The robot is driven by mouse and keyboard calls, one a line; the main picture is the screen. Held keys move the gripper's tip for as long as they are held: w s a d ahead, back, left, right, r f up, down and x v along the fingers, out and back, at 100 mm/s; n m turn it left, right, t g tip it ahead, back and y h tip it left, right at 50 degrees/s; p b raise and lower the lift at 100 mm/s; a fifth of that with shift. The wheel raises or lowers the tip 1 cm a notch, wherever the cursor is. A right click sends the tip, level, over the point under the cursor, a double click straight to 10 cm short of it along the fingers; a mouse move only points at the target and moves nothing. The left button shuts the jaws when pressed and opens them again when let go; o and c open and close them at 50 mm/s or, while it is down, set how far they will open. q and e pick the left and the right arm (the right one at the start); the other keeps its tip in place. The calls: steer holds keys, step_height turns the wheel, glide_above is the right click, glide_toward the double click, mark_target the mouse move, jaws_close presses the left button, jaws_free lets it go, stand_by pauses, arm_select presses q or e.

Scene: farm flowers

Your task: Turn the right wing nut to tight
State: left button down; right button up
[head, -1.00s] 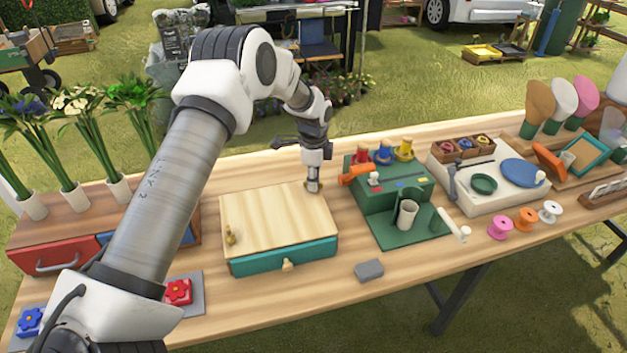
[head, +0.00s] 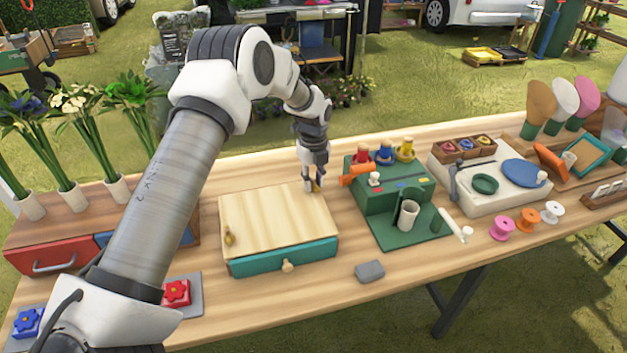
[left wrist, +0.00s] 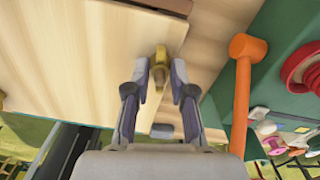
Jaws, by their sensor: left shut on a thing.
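The right wing nut (left wrist: 160,68) is a small brass piece at the right edge of the wooden box lid (head: 272,218). It also shows low between my fingers in the head view, mostly hidden there. My left gripper (head: 313,187) points down over it, and in the left wrist view the gripper (left wrist: 159,80) has its two fingertips on either side of the nut, shut on it. The other wing nut (head: 229,236) is brass and stands at the lid's left edge. The box has a teal drawer (head: 285,257) with a round wooden knob. My right gripper does not show.
A green stand (head: 390,195) with spools and an orange mallet (head: 357,173) stands close to the right of the box. A grey block (head: 369,271) lies in front. Flower vases (head: 73,196) stand left. Bare table lies between the box and the green stand.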

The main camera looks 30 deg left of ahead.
mark_target(314, 182)
arm_select(q)
steer(key=shift+s+f+m, duration=0.15)
steer(key=shift+m, duration=1.05)
steer(key=c, duration=1)
jaws_free()
steer(key=shift+r, duration=0.2)
step_height(314, 182, up, 12)
steer(key=shift+f, duration=0.15)
